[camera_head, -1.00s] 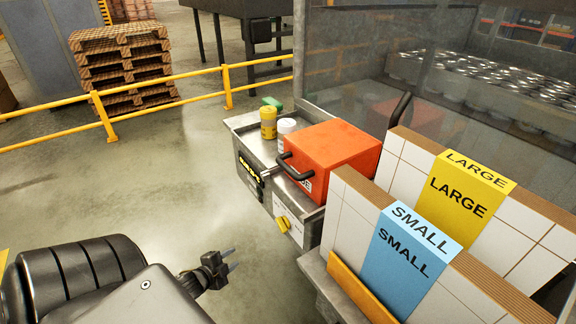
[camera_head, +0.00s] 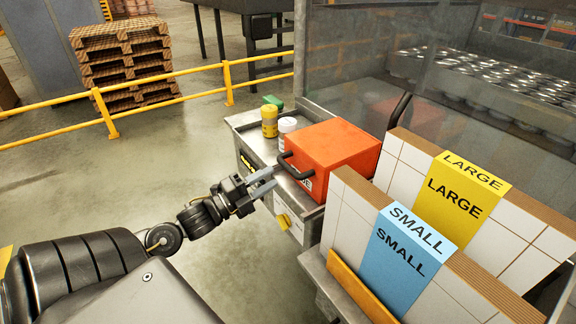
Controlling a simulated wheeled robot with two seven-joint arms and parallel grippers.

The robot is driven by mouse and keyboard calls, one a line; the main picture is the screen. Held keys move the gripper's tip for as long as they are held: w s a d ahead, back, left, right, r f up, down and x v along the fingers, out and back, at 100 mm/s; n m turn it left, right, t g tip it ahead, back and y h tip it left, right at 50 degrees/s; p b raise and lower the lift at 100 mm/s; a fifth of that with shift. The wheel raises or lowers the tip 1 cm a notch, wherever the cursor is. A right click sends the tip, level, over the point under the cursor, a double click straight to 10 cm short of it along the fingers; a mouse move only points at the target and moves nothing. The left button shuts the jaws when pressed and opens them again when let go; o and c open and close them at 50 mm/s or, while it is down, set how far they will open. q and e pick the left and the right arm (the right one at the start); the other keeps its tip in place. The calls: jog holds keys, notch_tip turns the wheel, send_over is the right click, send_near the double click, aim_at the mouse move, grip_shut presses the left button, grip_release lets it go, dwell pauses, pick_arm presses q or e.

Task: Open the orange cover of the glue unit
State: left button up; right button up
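The orange cover (camera_head: 336,151) of the glue unit sits closed, with a black handle (camera_head: 296,167) on its left front side. Nothing shows between the fingers. My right gripper is not in view.
Dividers labelled SMALL (camera_head: 408,245) and LARGE (camera_head: 460,198) stand to the right. A transparent panel rises behind. Open floor lies left.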

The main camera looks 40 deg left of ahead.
aim_at(288, 165)
pick_arm(q)
jog(key=p+x, duration=0.1)
jog(key=x, duration=0.6)
jog(key=shift+w+f, duration=0.1)
grip_shut()
